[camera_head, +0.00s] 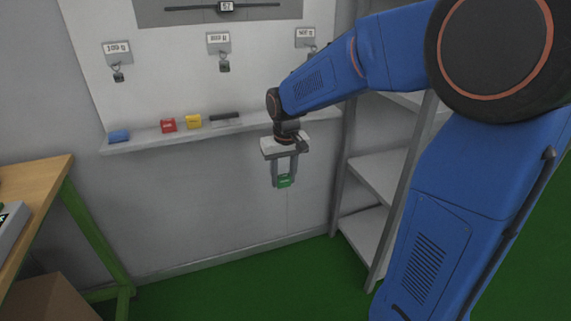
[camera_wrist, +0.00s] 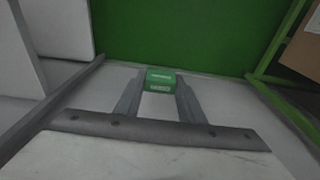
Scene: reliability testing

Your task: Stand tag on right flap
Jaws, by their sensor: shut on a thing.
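A small green tag (camera_head: 284,181) with pale lettering is held between the fingertips of my gripper (camera_head: 284,178). In the wrist view the green tag (camera_wrist: 160,79) sits between the two grey fingers of my gripper (camera_wrist: 159,84), touching both. The gripper points downward in front of the wall, below and to the right of the wall ledge. I cannot pick out a flap in either view.
The wall ledge (camera_head: 150,137) carries a blue block (camera_head: 119,136), a red block (camera_head: 168,125), a yellow block (camera_head: 193,121) and a black item (camera_head: 224,115). Labelled hooks with weights hang above. Grey shelves (camera_head: 380,175) stand right; a wooden table (camera_head: 35,185) stands left.

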